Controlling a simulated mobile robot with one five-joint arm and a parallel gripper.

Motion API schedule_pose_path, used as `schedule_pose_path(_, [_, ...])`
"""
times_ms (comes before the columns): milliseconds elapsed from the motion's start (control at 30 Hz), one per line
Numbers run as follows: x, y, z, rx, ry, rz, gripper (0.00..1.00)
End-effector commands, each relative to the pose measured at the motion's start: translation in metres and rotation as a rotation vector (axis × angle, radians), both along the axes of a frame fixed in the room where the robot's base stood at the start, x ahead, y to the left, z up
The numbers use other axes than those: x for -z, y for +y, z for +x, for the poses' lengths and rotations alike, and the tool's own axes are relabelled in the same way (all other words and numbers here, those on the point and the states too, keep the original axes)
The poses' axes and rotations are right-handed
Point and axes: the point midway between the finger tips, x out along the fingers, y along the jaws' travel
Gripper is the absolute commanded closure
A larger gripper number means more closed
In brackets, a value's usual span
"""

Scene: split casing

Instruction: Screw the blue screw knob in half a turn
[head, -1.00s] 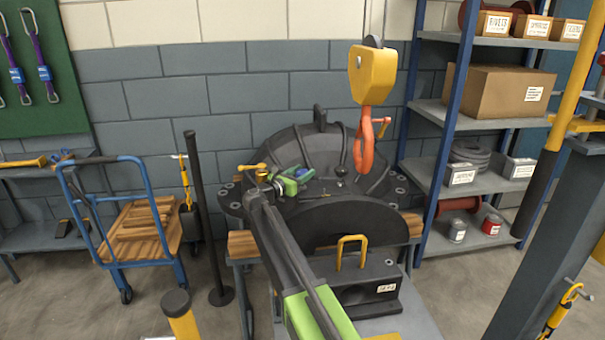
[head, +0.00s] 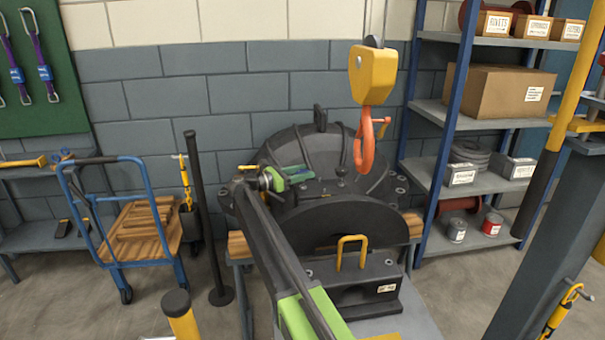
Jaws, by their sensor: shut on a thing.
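The dark split casing (head: 325,218) stands on a bench in the head view, with a domed, ribbed upper part behind a flat rounded front. My gripper (head: 297,173), green and black, is at the upper left of the dome, at the end of my arm. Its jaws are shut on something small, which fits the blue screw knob. The knob itself is mostly hidden by the jaws; only a little blue-green shows there, and its turn angle cannot be read.
An orange hook (head: 364,140) hangs from a yellow block (head: 366,75) in front of the dome, right of my gripper. A yellow handle (head: 351,252) stands on the dark block in front. A black post (head: 206,220) and a blue cart (head: 118,222) stand left; shelves (head: 480,180) stand right.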

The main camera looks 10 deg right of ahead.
Motion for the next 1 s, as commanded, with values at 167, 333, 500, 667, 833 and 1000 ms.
schedule_pose_path(167, [-0.001, -0.001, 0.002, -0.003, -0.001, -0.004, 0.96])
schedule_pose_path(333, [-0.001, -0.002, 0.001, -0.003, -0.001, -0.003, 0.43])
schedule_pose_path(500, [-0.001, -0.001, 0.001, -0.002, -0.001, -0.002, 0.34])
schedule_pose_path(667, [0.0, -0.001, 0.0, -0.001, 0.0, -0.001, 0.34])
schedule_pose_path(833, [0.0, 0.014, -0.004, -0.002, 0.0, -0.001, 0.34])
schedule_pose_path(1000, [0.0, 0.055, -0.018, -0.005, 0.0, -0.001, 0.34])
